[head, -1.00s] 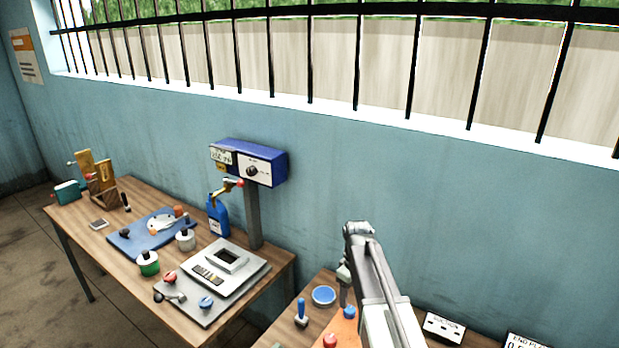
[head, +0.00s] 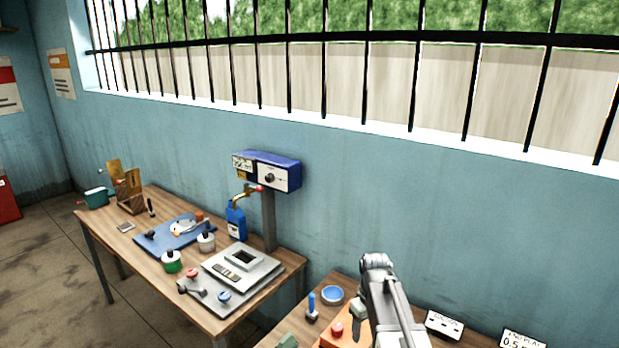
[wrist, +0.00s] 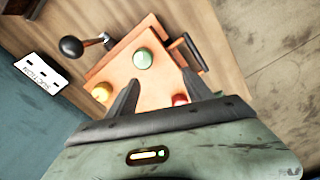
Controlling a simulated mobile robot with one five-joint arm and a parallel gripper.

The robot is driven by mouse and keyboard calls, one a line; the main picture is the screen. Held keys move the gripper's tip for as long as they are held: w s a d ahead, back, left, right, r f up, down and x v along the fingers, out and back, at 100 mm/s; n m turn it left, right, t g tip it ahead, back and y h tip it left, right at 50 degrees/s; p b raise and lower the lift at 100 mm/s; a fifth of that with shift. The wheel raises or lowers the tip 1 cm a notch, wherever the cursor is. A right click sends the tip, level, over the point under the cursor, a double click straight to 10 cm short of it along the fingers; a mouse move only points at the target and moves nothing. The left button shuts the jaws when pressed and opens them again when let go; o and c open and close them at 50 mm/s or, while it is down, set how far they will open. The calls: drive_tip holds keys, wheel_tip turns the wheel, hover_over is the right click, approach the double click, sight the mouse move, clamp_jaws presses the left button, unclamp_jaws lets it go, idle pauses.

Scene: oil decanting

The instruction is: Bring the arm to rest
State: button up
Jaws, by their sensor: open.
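My arm (head: 392,300) stands over the right-hand table in the head view, its far end pointing down. My gripper (wrist: 160,78) shows in the wrist view with its two dark fingers apart and nothing between them. Beyond the fingers is an orange box (wrist: 122,72) with a green knob (wrist: 143,58), a yellow knob (wrist: 101,92) and a red knob (wrist: 180,100). The orange box also shows in the head view (head: 335,340), partly behind my arm. I cannot tell how far the fingertips are above it.
A black ball lever (wrist: 72,46) stands beside the box. A blue dish (head: 332,295) and a blue-handled tool (head: 311,306) lie left of my arm. The left table holds a blue bottle (head: 236,222), a grey scale (head: 243,262) and a post with a blue unit (head: 272,172).

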drive_tip(key=s+m, duration=0.6)
drive_tip(key=s, duration=0.4)
wheel_tip(320, 180, down, 11)
drive_tip(key=s+b, duration=0.1)
drive_tip(key=b, duration=0.9)
drive_tip(key=shift+r+b, duration=0.15)
drive_tip(key=shift+b, duration=0.25)
drive_tip(key=shift+d, duration=0.1)
